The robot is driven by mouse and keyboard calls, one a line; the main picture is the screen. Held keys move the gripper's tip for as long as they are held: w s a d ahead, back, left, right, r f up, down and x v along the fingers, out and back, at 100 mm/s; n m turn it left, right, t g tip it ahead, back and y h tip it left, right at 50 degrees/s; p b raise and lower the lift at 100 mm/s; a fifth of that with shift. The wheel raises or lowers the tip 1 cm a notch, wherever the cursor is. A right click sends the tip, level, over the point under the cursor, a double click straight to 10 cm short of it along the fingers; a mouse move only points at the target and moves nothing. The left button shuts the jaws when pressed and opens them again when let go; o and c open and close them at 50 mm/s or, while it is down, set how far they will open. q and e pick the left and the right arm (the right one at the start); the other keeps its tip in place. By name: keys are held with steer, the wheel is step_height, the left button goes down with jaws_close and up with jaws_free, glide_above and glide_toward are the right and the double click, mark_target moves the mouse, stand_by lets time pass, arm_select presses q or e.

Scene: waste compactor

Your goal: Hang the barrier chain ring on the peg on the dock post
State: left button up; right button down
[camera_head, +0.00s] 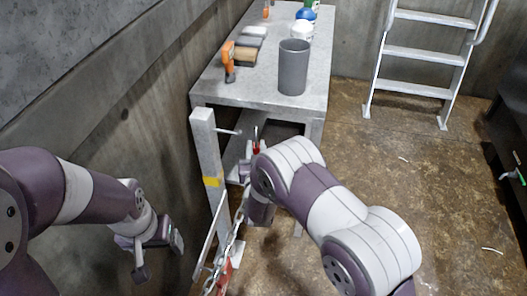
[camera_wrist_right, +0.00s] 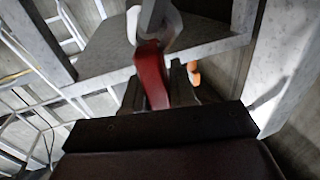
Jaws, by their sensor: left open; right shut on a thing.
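The dock post (camera_head: 205,150) is a grey upright with a yellow band, left of centre in the head view. Its peg (camera_head: 230,132) is a thin rod near the top, pointing right. My right gripper (camera_head: 251,160) is partly hidden by its own arm, close to the right of the post. In the right wrist view its fingers (camera_wrist_right: 158,88) are shut on a red piece of the barrier chain (camera_wrist_right: 152,75). A pale loop (camera_wrist_right: 168,28) shows beyond that piece; I cannot tell whether it is the ring. The peg and red piece look apart. My left gripper (camera_head: 159,258) is open and empty.
A grey table (camera_head: 255,92) behind the post bears a dark cylinder (camera_head: 293,68), an orange-handled tool (camera_head: 229,62) and other items. Chain links (camera_head: 225,270) hang low by the post. A ladder (camera_head: 420,55) stands at the back right. The floor right of my arm is mostly clear.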

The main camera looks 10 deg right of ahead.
steer(key=w+a+f+b, duration=0.1)
steer(key=w+a+b, duration=0.1)
steer(key=a, duration=0.4)
steer(key=shift+a+f+b, duration=0.25)
steer(key=shift+a+b, duration=0.1)
steer(key=shift+b, duration=0.3)
stand_by(0.3)
steer(key=c, duration=0.8)
jaws_free()
steer(key=shift+c, duration=0.2)
